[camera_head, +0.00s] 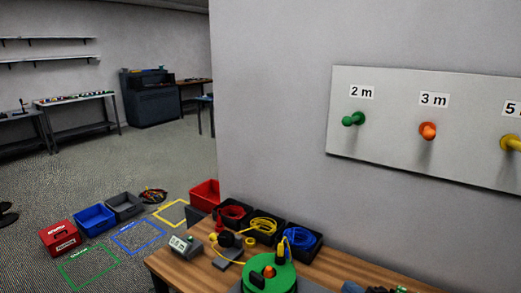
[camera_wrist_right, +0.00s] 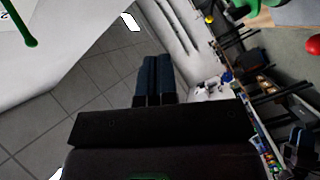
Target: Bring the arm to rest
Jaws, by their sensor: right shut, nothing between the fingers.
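My right gripper (camera_wrist_right: 155,65) shows in the right wrist view, its two dark blue fingers side by side and touching, with nothing between them. A green peg (camera_wrist_right: 22,28) on a white board is at the top left of that view, apart from the fingers. In the head view, the wall board (camera_head: 380,150) carries a green peg (camera_head: 354,119) under "2 m", an orange peg (camera_head: 428,131) under "3 m" and a yellow peg (camera_head: 511,143). My left gripper is not in view.
A wooden table (camera_head: 200,268) holds black bins with red, yellow and blue cables (camera_head: 298,237), and a green round device (camera_head: 270,282). Crates, including a blue one (camera_head: 95,220), stand on the floor at left. A dark object (camera_head: 377,290) is cut off at the bottom edge.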

